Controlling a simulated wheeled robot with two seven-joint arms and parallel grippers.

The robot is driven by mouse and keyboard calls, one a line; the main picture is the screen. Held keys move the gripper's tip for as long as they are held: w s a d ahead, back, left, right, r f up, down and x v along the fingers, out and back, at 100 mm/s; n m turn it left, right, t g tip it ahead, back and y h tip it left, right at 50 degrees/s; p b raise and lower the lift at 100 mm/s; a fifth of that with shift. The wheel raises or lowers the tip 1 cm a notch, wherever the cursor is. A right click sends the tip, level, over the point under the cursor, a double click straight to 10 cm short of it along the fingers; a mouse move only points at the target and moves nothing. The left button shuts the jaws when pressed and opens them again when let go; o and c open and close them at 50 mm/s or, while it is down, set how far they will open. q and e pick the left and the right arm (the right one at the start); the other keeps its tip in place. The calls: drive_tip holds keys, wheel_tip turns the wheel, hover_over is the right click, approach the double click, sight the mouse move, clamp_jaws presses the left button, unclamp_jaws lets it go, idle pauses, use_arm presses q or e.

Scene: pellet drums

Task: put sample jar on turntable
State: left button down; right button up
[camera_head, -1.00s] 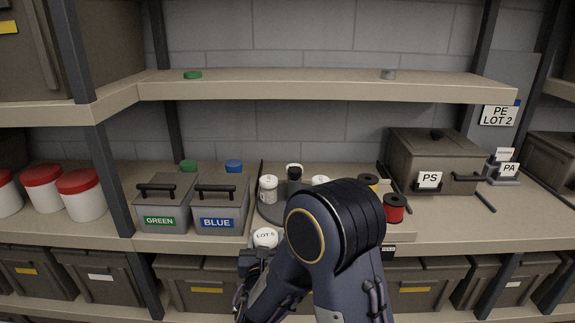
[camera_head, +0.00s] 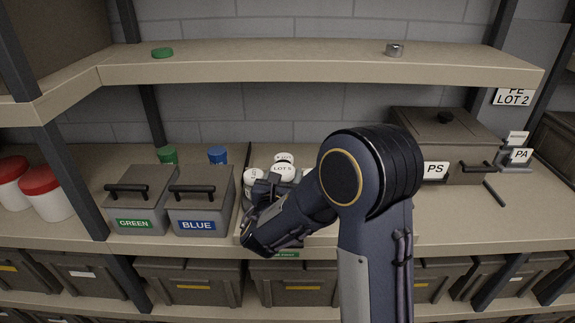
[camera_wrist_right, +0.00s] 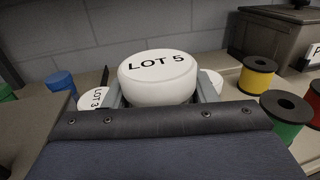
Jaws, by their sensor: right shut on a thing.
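The sample jar, a white jar with a round lid marked LOT 5 (camera_wrist_right: 158,80), is held in my right gripper, and its lid also shows in the head view (camera_head: 284,171). The gripper's fingers (camera_wrist_right: 160,92) are shut on the jar from both sides, and the lid looks level. It is over the shelf bay where the turntable stands. The turntable itself is hidden behind my arm and the jars. Another white jar (camera_head: 252,176) stands left of the held jar and one (camera_head: 284,157) behind it. My left gripper is not in view.
The grey GREEN box (camera_head: 140,205) and BLUE box (camera_head: 203,207) stand left of the bay. Yellow (camera_wrist_right: 257,78), green (camera_wrist_right: 285,118) and red (camera_wrist_right: 316,100) spools stand to the right in the wrist view. The upper shelf (camera_head: 300,68) overhangs behind. A lidded PS box (camera_head: 450,140) is at right.

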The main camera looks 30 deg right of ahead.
drive_tip(key=shift+s+a+f+b, duration=0.2)
drive_tip(key=shift+f+b, duration=0.35)
drive_tip(key=shift+f, duration=0.1)
drive_tip(key=shift+w+f+b, duration=0.1)
drive_tip(key=shift+f+b, duration=1.7)
drive_tip(key=shift+f, duration=0.85)
drive_tip(key=shift+f+b, duration=0.55)
drive_tip(key=o, duration=1.2)
drive_tip(key=r, duration=0.4)
drive_tip(key=shift+s+a, duration=0.1)
drive_tip(key=shift+s, duration=0.15)
drive_tip(key=s+a+r, duration=0.2)
drive_tip(key=s+r, duration=0.1)
drive_tip(key=s+a+r, duration=0.2)
drive_tip(key=s+r, duration=0.1)
drive_tip(key=s, duration=0.1)
drive_tip(key=s+a+r, duration=0.3)
drive_tip(key=s, duration=0.1)
drive_tip(key=shift+s, duration=0.25)
